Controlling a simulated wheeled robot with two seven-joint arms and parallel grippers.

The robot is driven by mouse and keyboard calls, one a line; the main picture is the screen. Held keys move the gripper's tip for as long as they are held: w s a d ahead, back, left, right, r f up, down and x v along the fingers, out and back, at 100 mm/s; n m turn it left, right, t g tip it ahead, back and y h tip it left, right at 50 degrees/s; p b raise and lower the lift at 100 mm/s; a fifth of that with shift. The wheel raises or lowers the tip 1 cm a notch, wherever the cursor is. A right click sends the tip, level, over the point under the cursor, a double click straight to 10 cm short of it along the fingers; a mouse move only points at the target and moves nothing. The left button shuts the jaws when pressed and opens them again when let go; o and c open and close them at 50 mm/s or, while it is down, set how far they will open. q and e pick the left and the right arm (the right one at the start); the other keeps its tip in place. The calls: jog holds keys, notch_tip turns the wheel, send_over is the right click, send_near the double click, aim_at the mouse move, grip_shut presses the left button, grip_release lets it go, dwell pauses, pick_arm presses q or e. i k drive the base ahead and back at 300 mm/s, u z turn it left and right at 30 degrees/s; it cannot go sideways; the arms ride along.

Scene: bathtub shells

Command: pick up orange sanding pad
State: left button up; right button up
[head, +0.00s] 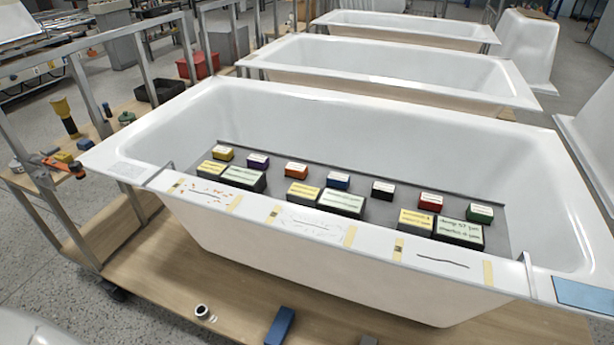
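The orange sanding pad (296,171) is a small block with a pale label on top. It lies on a grey board (330,165) set in the nearest white bathtub shell (230,105). It is in the back row of small coloured blocks, between a purple block (258,161) on its left and a blue block (338,181) on its right. Yellow blocks (304,194) and green blocks (342,203) with dark sides stand in front of it. Neither of my grippers shows in the head view.
The near tub rim (310,222) carries tape strips and drawn marks. Yellow (223,153), black (383,190), red (430,202) and green (480,213) blocks share the row. A metal rail frame (60,120) stands left; more tubs (385,70) stand behind.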

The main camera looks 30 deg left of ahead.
aim_at(297, 171)
jog(key=u, duration=0.2)
jog(key=i, duration=0.5)
jog(key=u, duration=0.4)
jog(key=k, duration=0.95)
jog(key=u, duration=0.85)
jog(key=i, duration=1.15)
jog(key=z, duration=0.7)
